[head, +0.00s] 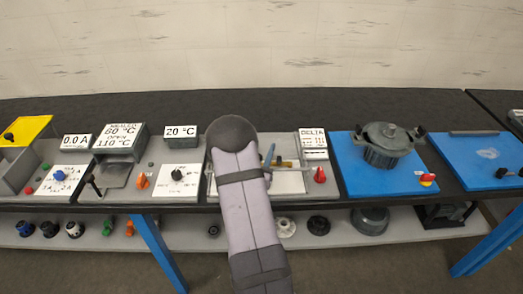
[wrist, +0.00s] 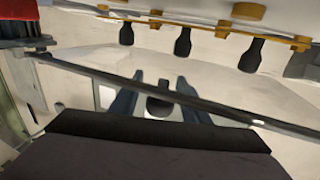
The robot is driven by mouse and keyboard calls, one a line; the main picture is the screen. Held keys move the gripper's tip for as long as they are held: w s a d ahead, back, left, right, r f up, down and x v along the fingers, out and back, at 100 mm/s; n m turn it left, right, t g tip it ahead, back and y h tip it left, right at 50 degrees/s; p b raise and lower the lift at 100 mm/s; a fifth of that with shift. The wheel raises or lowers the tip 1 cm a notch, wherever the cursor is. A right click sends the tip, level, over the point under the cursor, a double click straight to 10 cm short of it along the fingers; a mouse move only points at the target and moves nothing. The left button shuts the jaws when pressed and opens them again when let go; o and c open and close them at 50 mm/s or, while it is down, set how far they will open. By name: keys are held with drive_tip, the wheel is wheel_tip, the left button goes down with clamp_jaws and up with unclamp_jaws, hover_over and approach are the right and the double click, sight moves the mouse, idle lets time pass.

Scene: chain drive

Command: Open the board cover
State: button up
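The board (head: 288,182) with the "DELTA" label (head: 313,140) stands at the middle of the bench, partly hidden behind my arm. I cannot clearly make out its cover; it may be see-through. A long thin dark bar (wrist: 100,75) crosses the wrist view aslant, perhaps an edge of the cover. My gripper (wrist: 156,92) is over the board, its two blue fingers apart. A short black knob-like piece (wrist: 158,106) shows between them with narrow gaps at its sides. I cannot tell whether it touches them.
Black plugs (wrist: 183,42) hang from brass links (wrist: 210,27) beyond the fingers. A red block (wrist: 20,30) is at upper left. A red knob (head: 320,175) sits on the board's right. A pot (head: 385,145) stands on a blue panel (head: 355,182) further right.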

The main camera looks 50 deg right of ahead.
drive_tip(key=b+v, duration=0.2)
drive_tip(key=v, duration=0.4)
drive_tip(key=shift+f, duration=0.1)
drive_tip(key=shift+s+a+b, duration=0.3)
drive_tip(key=shift+s+a, duration=0.05)
drive_tip(key=shift+a, duration=0.3)
drive_tip(key=shift+c, duration=0.2)
